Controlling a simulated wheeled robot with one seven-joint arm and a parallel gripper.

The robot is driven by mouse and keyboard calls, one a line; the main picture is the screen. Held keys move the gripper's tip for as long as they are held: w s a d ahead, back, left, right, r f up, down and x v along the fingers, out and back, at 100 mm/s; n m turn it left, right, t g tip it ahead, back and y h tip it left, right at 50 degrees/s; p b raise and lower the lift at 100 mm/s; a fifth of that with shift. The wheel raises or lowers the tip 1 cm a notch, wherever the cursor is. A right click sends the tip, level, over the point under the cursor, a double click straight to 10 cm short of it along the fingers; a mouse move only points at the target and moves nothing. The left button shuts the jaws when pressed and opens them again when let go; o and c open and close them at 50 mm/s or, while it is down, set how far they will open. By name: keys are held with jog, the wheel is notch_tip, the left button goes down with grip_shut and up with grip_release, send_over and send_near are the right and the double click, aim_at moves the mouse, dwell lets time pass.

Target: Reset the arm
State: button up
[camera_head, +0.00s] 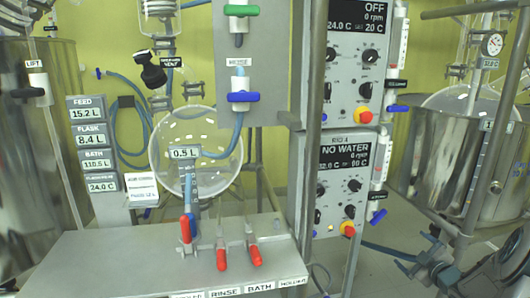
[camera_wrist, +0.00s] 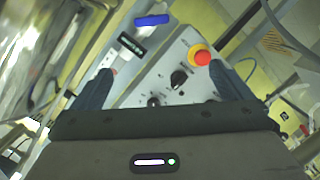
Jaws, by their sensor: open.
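My gripper (camera_wrist: 160,88) is open and empty in the wrist view, with its two dark fingers spread wide. Beyond the fingers is a grey control panel (camera_wrist: 165,62) with black knobs (camera_wrist: 179,79), a red button on a yellow base (camera_wrist: 202,58) and a blue handle (camera_wrist: 152,20). I cannot tell whether a fingertip touches the panel. My gripper and arm do not show clearly in the head view.
In the head view, two control boxes, one reading OFF (camera_head: 374,8) and one NO WATER (camera_head: 345,150), are stacked right of centre. A glass flask (camera_head: 222,150) hangs behind a grey bench (camera_head: 130,262) with red-handled valves (camera_head: 221,258). Steel vessels (camera_head: 410,150) stand at both sides.

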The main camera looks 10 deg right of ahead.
jog(key=s+a+r+m+g+h+p, duration=0.2)
jog(key=a+r+m+g+h+p, duration=0.45)
jog(key=a+r, duration=1.2)
jog(key=s+a+r+m+g+y+p, duration=0.1)
jog(key=s+a+r+g+y+p, duration=0.2)
jog(key=s+a, duration=0.7)
jog(key=s+a+r+m+g+y+p, duration=0.2)
jog(key=s+a+r+p, duration=0.5)
jog(key=s, duration=0.7)
jog(key=a+g+y+p, duration=0.1)
jog(key=a+p, duration=0.1)
jog(key=a, duration=0.1)
jog(key=shift+s+p, duration=0.15)
jog(key=shift+p, duration=0.15)
jog(key=shift+d+g+y, duration=0.15)
jog(key=shift+g+y, duration=0.1)
